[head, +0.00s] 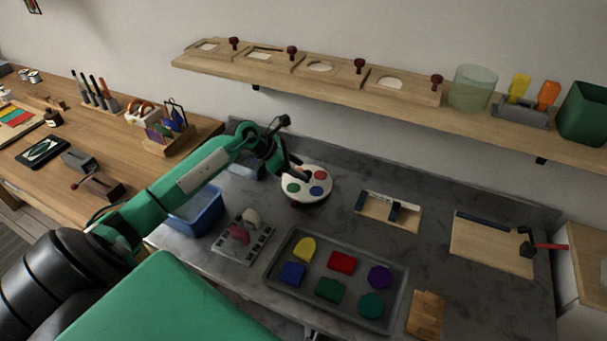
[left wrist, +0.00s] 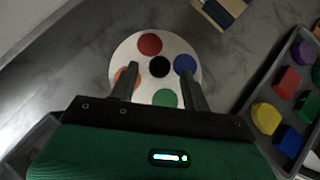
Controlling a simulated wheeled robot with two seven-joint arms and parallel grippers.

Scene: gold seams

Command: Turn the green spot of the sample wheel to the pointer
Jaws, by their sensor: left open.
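The sample wheel (head: 325,187) is a round white disc on the grey worktop. In the left wrist view, the wheel (left wrist: 143,60) shows a dark hub, a red spot at the top, a blue one at the right, an orange one at the left and the green spot (left wrist: 165,98) nearest my gripper. The green spot (head: 293,187) is at the wheel's left in the head view. My left gripper (left wrist: 158,70) is open over the wheel, one finger partly covering the orange spot, the other beside the blue. Contact cannot be told. I cannot make out the pointer. My right gripper is not in view.
A grey tray (head: 337,312) of coloured blocks lies in front of the wheel. A blue bin (head: 205,215) and a slotted rack (head: 237,252) stand to the left. A wooden holder (head: 370,208) is to the right. A shelf (head: 330,84) runs above the back.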

